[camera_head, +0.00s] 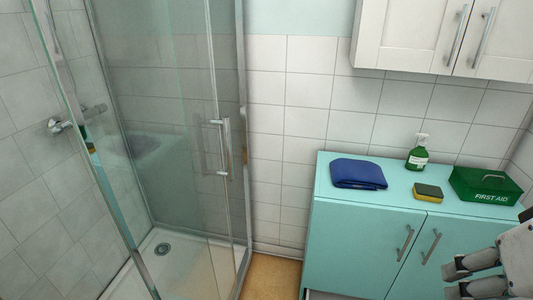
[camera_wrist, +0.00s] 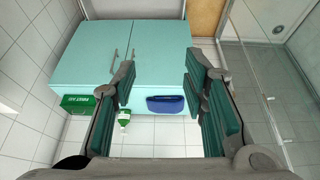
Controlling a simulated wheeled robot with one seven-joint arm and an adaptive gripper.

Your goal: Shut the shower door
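The shower door (camera_head: 175,165) is a clear glass panel in a metal frame at the left of the head view. Its upright metal handle (camera_head: 222,147) is near the right post of the enclosure. Glass panes overlap there, and I cannot tell how wide the opening is. The shower glass (camera_wrist: 250,85) also shows at the right of the wrist view. My gripper (camera_head: 458,278) is at the lower right of the head view, in front of the teal cabinet and well away from the handle. In the wrist view my gripper (camera_wrist: 160,80) is open, with nothing between its fingers.
The teal cabinet (camera_head: 355,245) bears a folded blue cloth (camera_head: 358,173), a green spray bottle (camera_head: 418,153), a sponge (camera_head: 428,193) and a green first aid box (camera_head: 484,186). A white wall cabinet (camera_head: 405,38) hangs above. A strip of floor (camera_head: 270,275) is clear between shower and cabinet.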

